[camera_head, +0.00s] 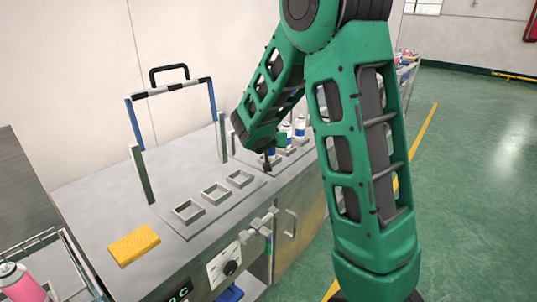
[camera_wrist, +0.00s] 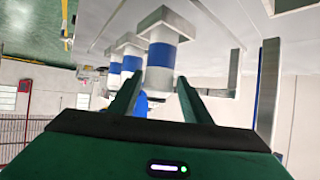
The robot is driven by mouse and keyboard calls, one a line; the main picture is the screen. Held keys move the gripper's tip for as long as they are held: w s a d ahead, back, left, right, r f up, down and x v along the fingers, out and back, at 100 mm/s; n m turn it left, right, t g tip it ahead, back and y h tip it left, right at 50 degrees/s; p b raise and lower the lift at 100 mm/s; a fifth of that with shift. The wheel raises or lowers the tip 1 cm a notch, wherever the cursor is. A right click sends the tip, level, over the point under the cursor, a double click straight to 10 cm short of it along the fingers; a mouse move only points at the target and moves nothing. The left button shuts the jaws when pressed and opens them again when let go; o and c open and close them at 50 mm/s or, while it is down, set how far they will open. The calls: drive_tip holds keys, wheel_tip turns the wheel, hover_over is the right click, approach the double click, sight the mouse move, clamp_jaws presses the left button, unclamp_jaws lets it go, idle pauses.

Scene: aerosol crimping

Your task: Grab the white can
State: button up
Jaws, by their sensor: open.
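Several white cans with blue bands stand in a row in square holders on the metal bench; two of them (camera_head: 299,127) (camera_head: 285,133) show just beyond my gripper in the head view. In the wrist view, which looks upside down, the nearest white can (camera_wrist: 162,56) is lined up between my two fingers, with the other cans (camera_wrist: 131,62) behind it to the left. My gripper (camera_wrist: 156,82) is open, with a finger on each side of this can's line. Whether the fingers touch it I cannot tell. In the head view my gripper (camera_head: 272,157) is partly hidden by my arm.
Three empty square holders (camera_head: 215,193) and a yellow block (camera_head: 134,244) are on the bench top. A blue-and-black frame (camera_head: 170,90) rises behind. A wire basket with a pink can (camera_head: 20,283) is at lower left. The green floor (camera_head: 470,150) at right is clear.

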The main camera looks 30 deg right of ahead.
drive_tip(key=shift+r+x, duration=0.15)
drive_tip(key=shift+x, duration=1.25)
drive_tip(key=shift+r+x, duration=0.15)
drive_tip(key=shift+x, duration=1.2)
drive_tip(key=shift+w+d, duration=0.1)
drive_tip(key=shift+d, duration=0.05)
drive_tip(key=c, duration=0.9)
